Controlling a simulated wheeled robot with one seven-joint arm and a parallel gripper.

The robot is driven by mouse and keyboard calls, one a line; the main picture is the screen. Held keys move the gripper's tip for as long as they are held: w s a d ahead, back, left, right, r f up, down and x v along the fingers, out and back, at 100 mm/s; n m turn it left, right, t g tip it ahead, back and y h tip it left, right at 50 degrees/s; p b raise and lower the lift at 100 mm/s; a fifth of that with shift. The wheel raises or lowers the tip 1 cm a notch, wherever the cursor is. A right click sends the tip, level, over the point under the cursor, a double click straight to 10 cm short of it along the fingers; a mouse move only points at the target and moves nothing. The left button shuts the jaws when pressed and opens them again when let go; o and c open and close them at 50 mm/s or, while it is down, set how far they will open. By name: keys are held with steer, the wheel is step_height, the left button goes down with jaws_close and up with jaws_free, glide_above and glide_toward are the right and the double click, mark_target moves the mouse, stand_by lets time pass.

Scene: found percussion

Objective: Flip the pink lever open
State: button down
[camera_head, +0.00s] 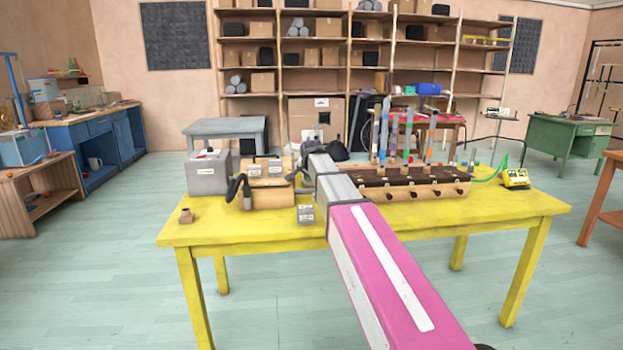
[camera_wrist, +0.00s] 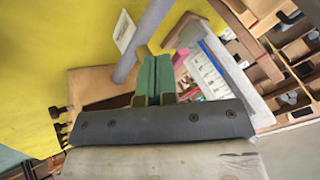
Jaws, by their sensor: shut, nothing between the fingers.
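My gripper (camera_wrist: 154,62) shows in the wrist view as two green fingers held together, with nothing between them. A small pink piece (camera_wrist: 190,93) shows just right of the fingers, partly hidden by the gripper body; I cannot tell for sure that it is the lever or how it is set. Beside it is a white panel with printed markings (camera_wrist: 207,70). In the head view my arm reaches over the yellow table, and I cannot make out the gripper or a clear pink lever there.
The yellow table (camera_head: 500,208) carries a grey box (camera_head: 207,177), a wooden block with black handles (camera_head: 268,197), a wooden rack with upright coloured tubes (camera_head: 425,190) and a yellow device (camera_head: 515,178). A grey rod (camera_wrist: 146,38) stands near the fingers. The table's front right is bare.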

steer(key=shift+d, duration=0.1)
steer(key=shift+w+d, duration=0.4)
steer(key=shift+d, duration=0.15)
steer(key=s+a+r, duration=0.1)
steer(key=s+r, duration=0.7)
steer(key=s, duration=0.1)
steer(key=shift+s+a, duration=0.15)
steer(key=shift+a, duration=0.25)
